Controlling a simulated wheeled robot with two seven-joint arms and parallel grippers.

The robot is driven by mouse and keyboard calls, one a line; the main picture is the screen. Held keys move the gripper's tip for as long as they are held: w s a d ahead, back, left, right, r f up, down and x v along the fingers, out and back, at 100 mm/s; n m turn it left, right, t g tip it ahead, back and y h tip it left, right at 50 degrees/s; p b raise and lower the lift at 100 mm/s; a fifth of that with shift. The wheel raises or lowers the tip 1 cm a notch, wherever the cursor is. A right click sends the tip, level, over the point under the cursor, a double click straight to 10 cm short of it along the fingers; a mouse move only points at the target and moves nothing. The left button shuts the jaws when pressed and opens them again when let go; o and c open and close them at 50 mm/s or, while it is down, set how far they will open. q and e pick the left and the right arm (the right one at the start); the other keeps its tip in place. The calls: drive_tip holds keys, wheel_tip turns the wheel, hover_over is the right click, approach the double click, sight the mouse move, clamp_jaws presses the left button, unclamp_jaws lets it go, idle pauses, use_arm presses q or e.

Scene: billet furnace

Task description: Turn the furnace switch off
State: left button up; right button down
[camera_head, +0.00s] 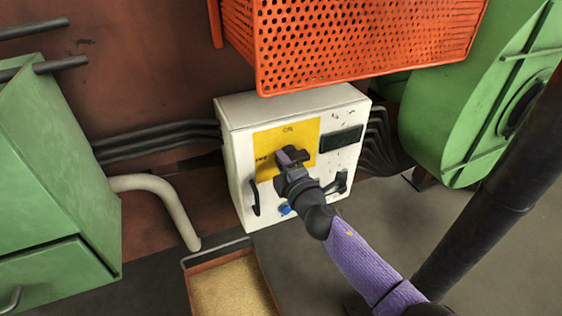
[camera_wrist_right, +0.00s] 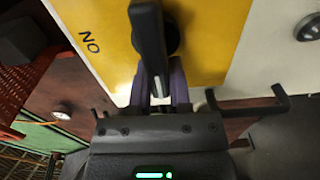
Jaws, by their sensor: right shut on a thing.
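The furnace switch is a black lever (camera_wrist_right: 148,35) on a round black hub, mounted on a yellow plate (camera_head: 268,140) on the front of a white control box (camera_head: 240,165). "ON" is printed at the plate's top in the head view; a smaller dark label at its left edge is hard to read. My right gripper (camera_head: 291,158) is at the plate, its purple fingers (camera_wrist_right: 160,85) shut on the lever. In the head view the gripper hides most of the switch, so its setting is unclear. My left gripper is out of view.
Black handles flank the box's lower front, with a blue button (camera_head: 285,209) between them. A dark display (camera_head: 341,139) is at upper right. An orange perforated basket (camera_head: 350,40) overhangs the box. Green cabinet (camera_head: 50,180) left, green housing (camera_head: 450,110) right, sand tray (camera_head: 192,290) below.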

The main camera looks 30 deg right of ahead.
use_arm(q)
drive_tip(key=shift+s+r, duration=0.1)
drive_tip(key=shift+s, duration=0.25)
use_arm(e)
drive_tip(key=shift+d, duration=0.45)
drive_tip(key=c, duration=0.8)
unclamp_jaws()
drive_tip(key=shift+o, duration=1.2)
drive_tip(key=shift+d, duration=0.25)
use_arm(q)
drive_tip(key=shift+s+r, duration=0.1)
use_arm(e)
drive_tip(key=shift+a, duration=0.2)
drive_tip(key=shift+s, duration=0.35)
use_arm(q)
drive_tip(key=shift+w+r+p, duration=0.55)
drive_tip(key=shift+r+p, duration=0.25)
drive_tip(key=shift+p, duration=0.25)
use_arm(e)
drive_tip(key=s, duration=0.9)
drive_tip(key=shift+s+a, duration=0.15)
drive_tip(key=shift+a, duration=0.1)
